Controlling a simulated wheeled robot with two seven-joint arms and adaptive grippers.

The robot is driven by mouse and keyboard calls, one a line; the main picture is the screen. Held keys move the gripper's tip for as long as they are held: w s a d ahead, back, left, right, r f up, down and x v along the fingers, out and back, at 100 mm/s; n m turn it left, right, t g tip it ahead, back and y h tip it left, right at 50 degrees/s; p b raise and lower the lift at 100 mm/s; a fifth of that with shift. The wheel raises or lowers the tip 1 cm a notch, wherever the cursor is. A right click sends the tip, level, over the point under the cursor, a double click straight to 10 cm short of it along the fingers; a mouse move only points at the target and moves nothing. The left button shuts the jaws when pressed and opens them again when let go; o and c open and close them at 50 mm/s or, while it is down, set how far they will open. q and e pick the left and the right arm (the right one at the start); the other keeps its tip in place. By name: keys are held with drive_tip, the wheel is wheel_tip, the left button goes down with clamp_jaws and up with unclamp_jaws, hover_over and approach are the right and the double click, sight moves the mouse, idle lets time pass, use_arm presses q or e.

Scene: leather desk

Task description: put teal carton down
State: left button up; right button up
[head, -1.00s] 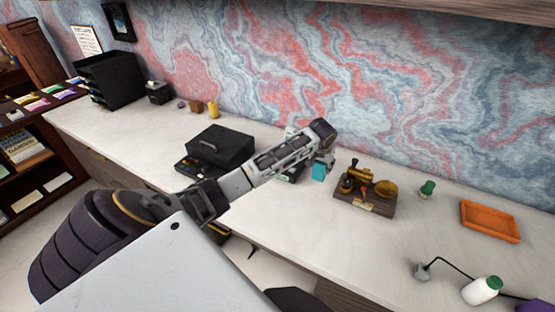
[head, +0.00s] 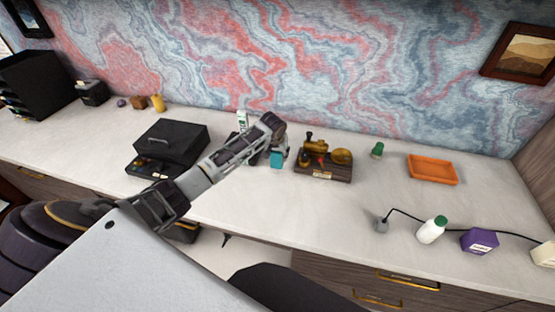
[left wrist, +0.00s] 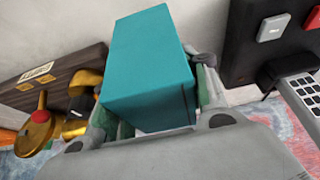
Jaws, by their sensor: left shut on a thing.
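The teal carton (head: 277,160) is held in my left gripper (head: 279,147), next to the left end of the wooden stand with brass parts. In the left wrist view the carton (left wrist: 148,70) fills the middle, between the two fingers of my left gripper (left wrist: 150,120), which are shut on its sides. The head view does not show clearly whether the carton touches the desk (head: 230,195). My right gripper is not in view.
The wooden stand with brass parts (head: 323,172) is just right of the carton. A dark device (left wrist: 270,50) lies close on its other side. A black box (head: 172,143), green-topped bottle (head: 432,230), purple box (head: 479,241) and orange tray (head: 433,170) stand elsewhere. The desk's front middle is bare.

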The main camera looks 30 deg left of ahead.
sight(276, 153)
use_arm(q)
drive_tip(key=shift+f, duration=0.2)
drive_tip(key=shift+f, duration=1.85)
drive_tip(key=o, duration=1.1)
drive_tip(key=shift+f, duration=0.1)
drive_tip(key=shift+v, duration=6.1)
drive_tip(key=shift+o, duration=0.3)
